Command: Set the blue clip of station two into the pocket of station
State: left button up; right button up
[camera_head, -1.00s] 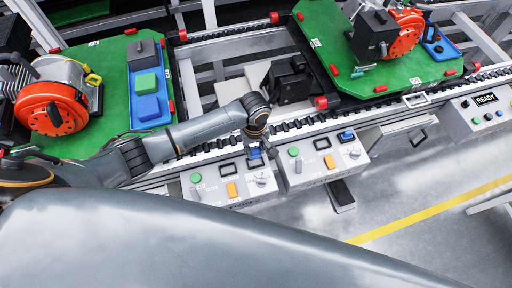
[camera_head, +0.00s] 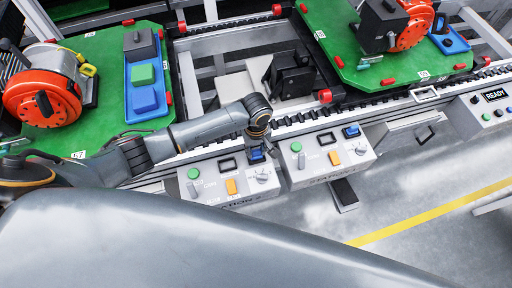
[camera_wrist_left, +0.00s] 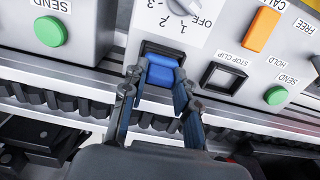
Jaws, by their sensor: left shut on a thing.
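The left control box (camera_head: 212,188) at the conveyor's front edge bears a partly readable station label. My left gripper (camera_head: 257,146) points down at its back right corner, shut on a blue clip (camera_head: 257,154). In the left wrist view the fingers (camera_wrist_left: 158,92) stand on both sides of the blue clip (camera_wrist_left: 162,72), which sits in or just over a dark-framed recess beside the knob. Next to it, the pocket marked STOP CLIP (camera_wrist_left: 222,78) is empty; it also shows in the head view (camera_head: 228,165). My right gripper is not in view.
The box to the right (camera_head: 323,170) has another blue clip (camera_head: 351,131) and an empty dark frame (camera_head: 326,139). Green pallets (camera_head: 100,135) with orange-red machines stand behind on the conveyor. My grey arm link covers the lower foreground.

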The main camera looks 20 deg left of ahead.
pick_arm(q)
jog(key=shift+f, duration=0.25)
jog(key=o, duration=1.1)
notch_tip(320, 180, up, 12)
dwell(0.5)
